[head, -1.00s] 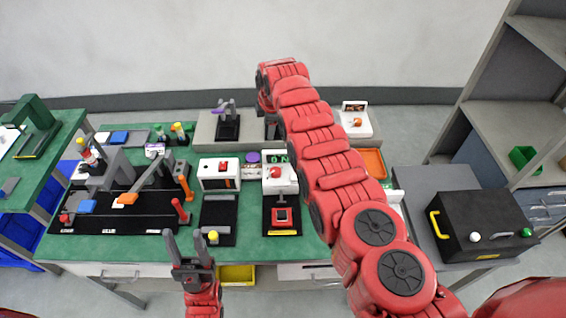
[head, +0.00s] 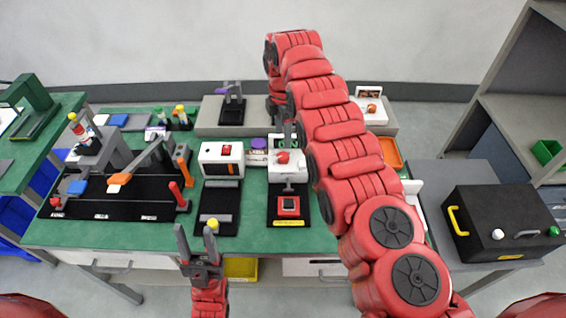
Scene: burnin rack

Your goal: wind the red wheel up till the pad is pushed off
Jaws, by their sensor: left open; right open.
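The red wheel (head: 283,157) is a small red knob on the front of a white press-like device in the middle of the green bench. Below it, a red square with a dark centre (head: 290,204) lies on the device's black base; I cannot tell whether this is the pad. My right gripper (head: 284,132) is open, just behind and above the device's white head, partly hidden by my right arm. I see no contact with the wheel. My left gripper (head: 197,231) is open and empty at the bench's front edge, left of the device.
A white box with a red part (head: 221,158) stands left of the device. A black tray with a lever (head: 110,200) fills the bench's left side. A black case (head: 500,222) stands at the right. My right arm covers the bench right of the device.

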